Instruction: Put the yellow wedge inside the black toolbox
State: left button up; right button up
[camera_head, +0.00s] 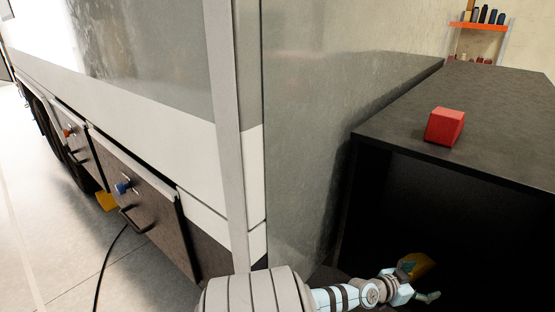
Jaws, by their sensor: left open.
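A yellow wedge-like block (418,266) lies in the dark interior of a large black open-fronted box (465,177), at the lower right; I take this box for the black toolbox. My left gripper (420,284) is open at the box's opening, right beside the yellow block. One finger overlaps the block's lower left side and the other extends to the right below it. I cannot tell whether they touch. Part of the block is hidden by the gripper. Another yellow piece (107,201) lies on the floor by the caravan's wheel, at the left. My right gripper is not in view.
A red block (444,127) sits on the box's top. The grey caravan wall (305,130) stands close to the left of the box. A dark hatch with a blue knob (123,188) is at the left, with a black cable on the floor. An orange shelf (478,26) is at the back.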

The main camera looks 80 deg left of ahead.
pick_arm(q)
jog(key=d+r+m+t+h, duration=0.35)
jog(key=d+r, duration=0.85)
jog(key=d, duration=0.4)
jog(key=s+a+f+n+g+y, duration=0.1)
jog(key=s+f+g, duration=0.45)
jog(key=f, duration=0.95)
jog(key=s+a+f+n+g+y, duration=0.1)
jog(key=s+f+g, duration=0.2)
jog(key=s+f, duration=0.85)
jog(key=s+d+f+g, duration=0.1)
jog(key=s+f+g, duration=0.1)
jog(key=s+f, duration=0.4)
jog(key=s+d+f+g, duration=0.2)
jog(key=s+f, duration=0.4)
jog(key=s, duration=0.7)
jog(key=s+d+f+g, duration=0.1)
jog(key=s+f+g, duration=0.3)
jog(key=s+f, duration=0.3)
jog(key=s, duration=0.2)
jog(key=shift+s+d+m, duration=0.2)
jog(key=shift+s+m, duration=0.15)
jog(key=shift+c, duration=0.6)
